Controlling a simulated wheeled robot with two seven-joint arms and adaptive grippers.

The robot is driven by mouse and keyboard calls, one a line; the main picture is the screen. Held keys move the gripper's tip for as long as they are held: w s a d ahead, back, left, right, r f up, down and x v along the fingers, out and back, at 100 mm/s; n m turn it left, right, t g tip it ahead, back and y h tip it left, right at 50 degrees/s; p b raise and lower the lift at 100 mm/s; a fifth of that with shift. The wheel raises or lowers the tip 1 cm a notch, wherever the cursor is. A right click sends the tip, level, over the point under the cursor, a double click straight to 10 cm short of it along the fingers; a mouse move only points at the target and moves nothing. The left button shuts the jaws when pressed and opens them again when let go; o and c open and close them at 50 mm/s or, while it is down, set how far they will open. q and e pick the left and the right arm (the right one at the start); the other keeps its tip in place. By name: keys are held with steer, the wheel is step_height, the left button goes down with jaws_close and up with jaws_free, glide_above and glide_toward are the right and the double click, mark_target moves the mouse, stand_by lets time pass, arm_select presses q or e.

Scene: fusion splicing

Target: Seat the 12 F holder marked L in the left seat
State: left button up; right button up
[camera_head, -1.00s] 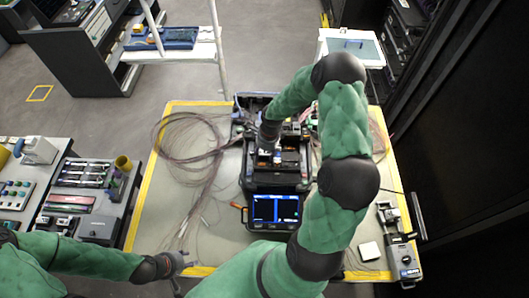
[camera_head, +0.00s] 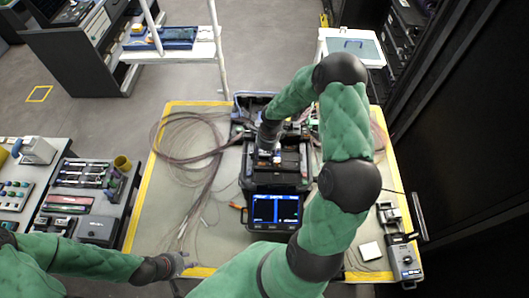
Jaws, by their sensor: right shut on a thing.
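The fusion splicer (camera_head: 277,180) stands in the middle of the mat with its screen (camera_head: 275,210) lit blue at the front. My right gripper (camera_head: 266,152) points down over the left part of the splicer's open top. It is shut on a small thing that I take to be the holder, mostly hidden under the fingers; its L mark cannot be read. Whether the holder touches the left seat cannot be told. My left gripper (camera_head: 180,262) is low at the mat's front left edge, away from the splicer; its fingers are too small to judge.
Coiled fibre cables (camera_head: 185,140) lie left of the splicer. A device (camera_head: 405,262) and a white pad (camera_head: 370,251) lie at the right front. A tool bench (camera_head: 88,195) stands left.

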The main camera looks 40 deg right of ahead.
mark_target(268, 154)
steer(key=o, duration=1.3)
steer(key=shift+w, duration=0.1)
steer(key=r, duration=0.8)
steer(key=s+d+r, duration=0.1)
steer(key=r, duration=0.3)
steer(key=shift+f, duration=0.1)
